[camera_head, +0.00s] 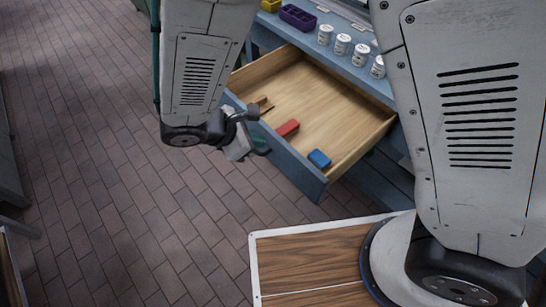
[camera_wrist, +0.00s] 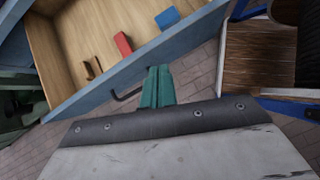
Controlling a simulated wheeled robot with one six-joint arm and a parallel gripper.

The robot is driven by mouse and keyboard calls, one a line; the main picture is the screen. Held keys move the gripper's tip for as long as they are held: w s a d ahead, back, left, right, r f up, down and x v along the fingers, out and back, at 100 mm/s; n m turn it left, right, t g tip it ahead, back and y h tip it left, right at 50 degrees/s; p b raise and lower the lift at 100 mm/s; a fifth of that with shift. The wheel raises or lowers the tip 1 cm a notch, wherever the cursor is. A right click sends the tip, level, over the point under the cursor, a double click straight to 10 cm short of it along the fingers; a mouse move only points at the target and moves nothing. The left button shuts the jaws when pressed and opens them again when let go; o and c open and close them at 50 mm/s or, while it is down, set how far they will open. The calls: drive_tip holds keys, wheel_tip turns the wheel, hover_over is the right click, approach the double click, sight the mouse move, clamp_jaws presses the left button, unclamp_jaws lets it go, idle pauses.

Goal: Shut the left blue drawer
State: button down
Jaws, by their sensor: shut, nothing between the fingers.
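The blue drawer (camera_head: 277,150) stands pulled out from the blue cabinet, with its wooden inside showing. Inside lie a red block (camera_head: 288,128), a blue block (camera_head: 319,158) and a small brown piece (camera_head: 262,104). In the wrist view the drawer front (camera_wrist: 130,75) runs diagonally, with a dark handle (camera_wrist: 128,95) on its outer face. My gripper (camera_wrist: 157,88), with green fingers, is shut and empty, just outside the front beside the handle. I cannot tell whether it touches. In the head view my gripper (camera_head: 258,146) is partly hidden by my wrist.
Several white jars (camera_head: 342,44) stand on the blue cabinet top (camera_head: 362,78). A purple tray (camera_head: 298,17) and a yellow object (camera_head: 270,5) are farther back. The brick floor (camera_head: 110,190) left of the drawer is clear.

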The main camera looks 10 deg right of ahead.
drive_tip(key=s+a+f+n+t, duration=0.2)
drive_tip(key=s+a+f+n, duration=0.15)
drive_tip(key=f, duration=0.35)
approach(280, 157)
drive_tip(key=shift+n, duration=0.25)
drive_tip(key=x, duration=0.5)
drive_tip(key=shift+s+a+f, duration=0.2)
drive_tip(key=shift+s+f, duration=0.1)
drive_tip(key=shift+f, duration=0.1)
drive_tip(key=shift+w+d, duration=0.35)
drive_tip(key=shift+d, duration=0.1)
drive_tip(key=shift+w+d, duration=0.1)
